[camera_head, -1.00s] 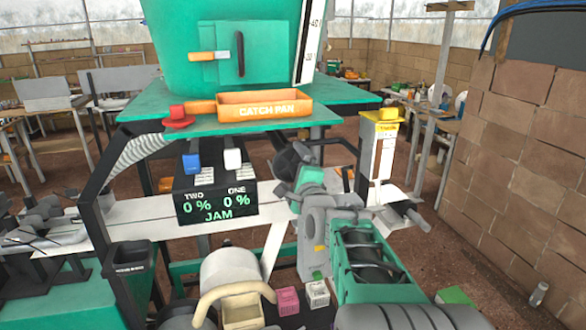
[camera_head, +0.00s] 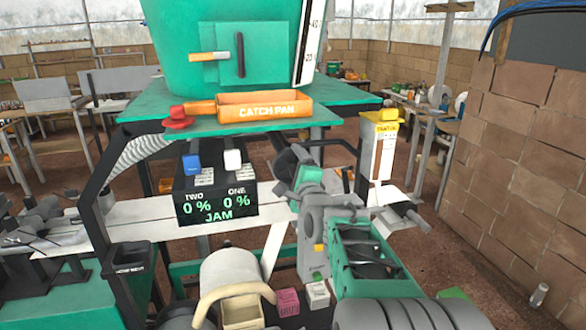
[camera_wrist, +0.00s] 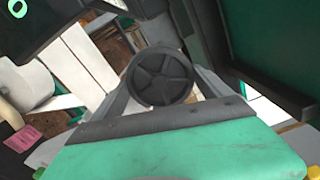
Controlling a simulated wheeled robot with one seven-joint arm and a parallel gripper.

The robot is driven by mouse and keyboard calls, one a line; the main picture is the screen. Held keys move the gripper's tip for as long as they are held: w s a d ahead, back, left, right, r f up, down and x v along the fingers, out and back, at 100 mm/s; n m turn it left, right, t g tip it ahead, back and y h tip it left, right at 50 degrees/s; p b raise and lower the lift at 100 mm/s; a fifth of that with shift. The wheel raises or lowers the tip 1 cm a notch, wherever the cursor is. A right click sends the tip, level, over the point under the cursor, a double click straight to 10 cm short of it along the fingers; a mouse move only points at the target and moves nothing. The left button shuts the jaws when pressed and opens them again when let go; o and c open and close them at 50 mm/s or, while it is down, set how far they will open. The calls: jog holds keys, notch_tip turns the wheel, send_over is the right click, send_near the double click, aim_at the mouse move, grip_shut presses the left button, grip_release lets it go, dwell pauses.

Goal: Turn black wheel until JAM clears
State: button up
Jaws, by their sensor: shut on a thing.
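The black wheel (camera_wrist: 160,77) shows in the wrist view as a round dark disc with a star-like pattern of spokes. My gripper (camera_wrist: 162,85) is shut on it, with a finger on each side. In the head view the wheel (camera_head: 284,162) is partly hidden by my gripper (camera_head: 298,172), right of the display. The black display (camera_head: 217,206) reads TWO 0 %, ONE 0 % and JAM in green letters.
An orange catch pan (camera_head: 264,107) sits on the green shelf above, with a red knob (camera_head: 178,119) to its left. Blue (camera_head: 192,163) and white (camera_head: 233,159) blocks stand above the display. A white-and-yellow post (camera_head: 380,150) is right of my gripper.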

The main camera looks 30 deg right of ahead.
jog(key=shift+f, duration=0.1)
jog(key=shift+c, duration=0.2)
jog(key=shift+f+n+b, duration=0.1)
jog(key=shift+n+b, duration=0.4)
jog(key=shift+b, duration=0.2)
jog(key=n+b, duration=0.4)
jog(key=b, duration=0.1)
jog(key=shift+n, duration=0.3)
jog(key=n+b, duration=0.6)
jog(key=shift+n, duration=0.3)
jog(key=n+b, duration=0.9)
jog(key=n, duration=0.2)
jog(key=shift+f, duration=0.1)
jog(key=shift+n+b, duration=0.6)
jog(key=shift+n, duration=0.4)
jog(key=shift+r, duration=0.2)
